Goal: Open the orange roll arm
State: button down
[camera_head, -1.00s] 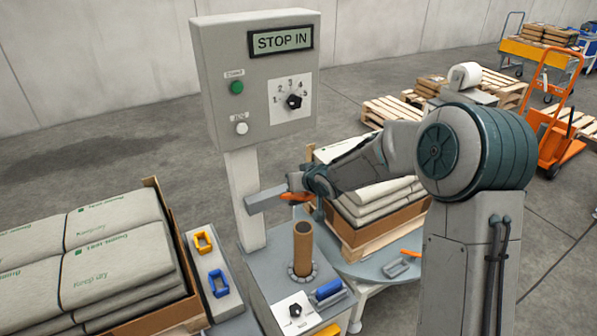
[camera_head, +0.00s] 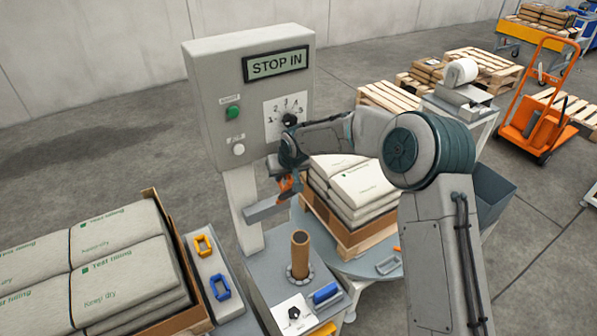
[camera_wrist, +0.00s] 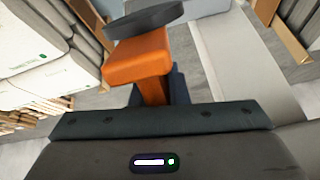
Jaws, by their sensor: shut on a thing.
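The orange roll arm (camera_head: 286,184) sits at the inner end of a grey bar (camera_head: 265,208) that sticks out from the control post. My gripper (camera_head: 291,172) is at this orange part and is shut on it. In the wrist view the roll arm is a rounded orange block (camera_wrist: 138,60) with a narrower stem going down between dark fingers. A dark grey disc (camera_wrist: 144,20) lies across its top end. The fingertips are mostly hidden by the orange block in the wrist view and small in the head view.
A control box (camera_head: 250,95) reading "STOP IN" stands close behind my gripper. A brown tube (camera_head: 300,255) stands upright in front. Stacked sacks (camera_head: 350,185) on a pallet are just to the right. More sacks (camera_head: 110,270) are at left.

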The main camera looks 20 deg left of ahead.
jog(key=shift+a, duration=0.2)
dwell(0.3)
jog(key=c, duration=1.5)
grip_release()
jog(key=shift+s+a, duration=0.1)
jog(key=shift+o, duration=0.2)
jog(key=shift+d+r, duration=0.35)
jog(key=shift+r, duration=0.25)
jog(key=b+v, duration=0.2)
jog(key=v, duration=1)
jog(key=shift+s+r+b, duration=0.2)
jog(key=shift+r+b, duration=0.1)
jog(key=shift+b, duration=0.1)
